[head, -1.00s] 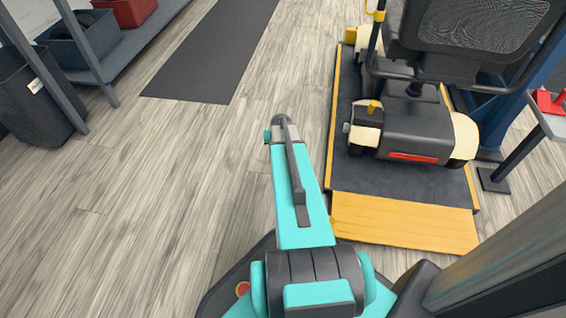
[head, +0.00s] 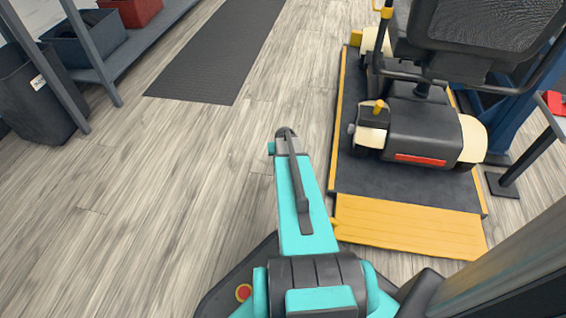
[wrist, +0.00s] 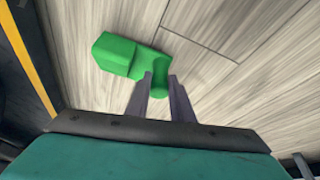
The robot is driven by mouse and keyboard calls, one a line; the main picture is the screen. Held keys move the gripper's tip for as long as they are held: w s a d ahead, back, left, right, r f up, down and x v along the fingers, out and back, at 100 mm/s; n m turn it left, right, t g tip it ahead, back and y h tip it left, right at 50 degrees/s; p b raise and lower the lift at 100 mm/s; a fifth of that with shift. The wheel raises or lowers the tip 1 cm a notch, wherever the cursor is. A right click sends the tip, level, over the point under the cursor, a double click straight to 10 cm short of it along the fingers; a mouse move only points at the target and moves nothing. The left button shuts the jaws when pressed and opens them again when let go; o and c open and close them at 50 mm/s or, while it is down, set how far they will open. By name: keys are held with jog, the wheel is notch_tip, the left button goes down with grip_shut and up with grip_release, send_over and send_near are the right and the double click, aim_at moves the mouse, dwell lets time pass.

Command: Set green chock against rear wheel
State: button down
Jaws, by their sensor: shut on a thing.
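The green chock (wrist: 125,58) shows in the wrist view, a block with a lower curved part. My gripper (wrist: 160,80) is shut on its lower end, with the pale wood floor behind it. In the head view, the chock and my fingertips are hidden by my arm. The scooter (head: 425,130) stands on a dark platform at the right, its red tail light facing me. Its left rear wheel (head: 369,153) shows dark under a cream fender (head: 370,136). The right rear wheel is mostly hidden under its fender (head: 473,140).
The platform has yellow side edges and a yellow ramp (head: 410,225) at its near end. A yellow edge (wrist: 28,60) also shows in the wrist view. A shelf with bins (head: 85,45) stands at the far left. Floor between the dark mat (head: 215,50) and platform is clear.

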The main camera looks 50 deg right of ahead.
jog(key=shift+f, duration=0.7)
jog(key=shift+f, duration=0.1)
jog(key=c, duration=1.6)
grip_release()
jog(key=shift+o, duration=0.2)
jog(key=p+v, duration=0.4)
jog(key=v, duration=0.8)
jog(key=shift+p, duration=0.3)
